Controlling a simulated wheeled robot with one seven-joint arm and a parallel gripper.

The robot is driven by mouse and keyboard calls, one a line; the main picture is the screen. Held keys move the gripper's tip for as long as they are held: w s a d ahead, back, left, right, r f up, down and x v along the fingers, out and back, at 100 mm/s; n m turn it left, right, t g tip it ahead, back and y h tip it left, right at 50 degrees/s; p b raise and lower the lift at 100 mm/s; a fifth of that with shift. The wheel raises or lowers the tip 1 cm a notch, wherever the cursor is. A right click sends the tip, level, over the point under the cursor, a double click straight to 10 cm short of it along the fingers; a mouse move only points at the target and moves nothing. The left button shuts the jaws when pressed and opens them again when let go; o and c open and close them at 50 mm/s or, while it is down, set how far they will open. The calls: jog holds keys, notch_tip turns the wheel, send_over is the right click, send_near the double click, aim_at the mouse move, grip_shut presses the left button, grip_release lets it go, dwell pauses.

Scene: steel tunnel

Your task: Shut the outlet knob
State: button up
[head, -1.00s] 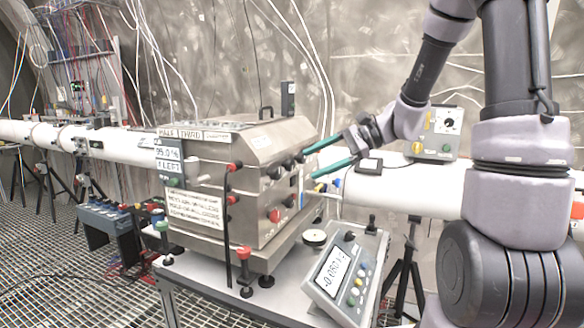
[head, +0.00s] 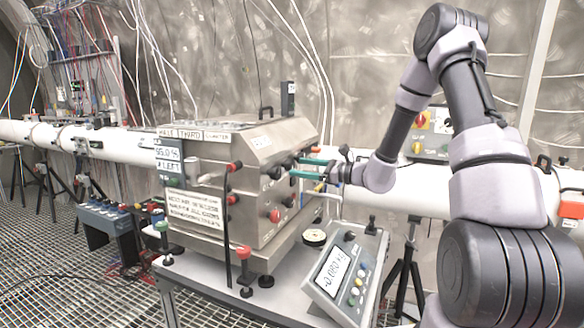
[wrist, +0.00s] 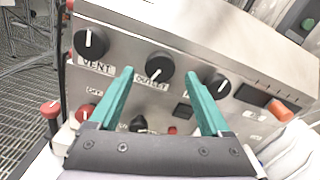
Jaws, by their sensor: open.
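The outlet knob (wrist: 160,67) is a round black knob with a tilted white pointer line and an "OUTLET" label below it. It sits on the front panel of the steel box (head: 240,200). My gripper (wrist: 159,66) has two teal fingers, open and empty. In the wrist view its tips appear on either side of the outlet knob; I cannot tell if they touch it. In the head view my gripper (head: 297,167) is close to the panel's upper row of knobs, and the fingers partly hide that row.
The vent knob (wrist: 90,42) is left of the outlet knob, and another black knob (wrist: 218,83) is close on the right. Red knobs (head: 275,216) sit lower on the panel. A tilted display console (head: 345,275) stands below my arm.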

aim_at(293, 166)
jog(key=shift+x, duration=1.95)
grip_shut()
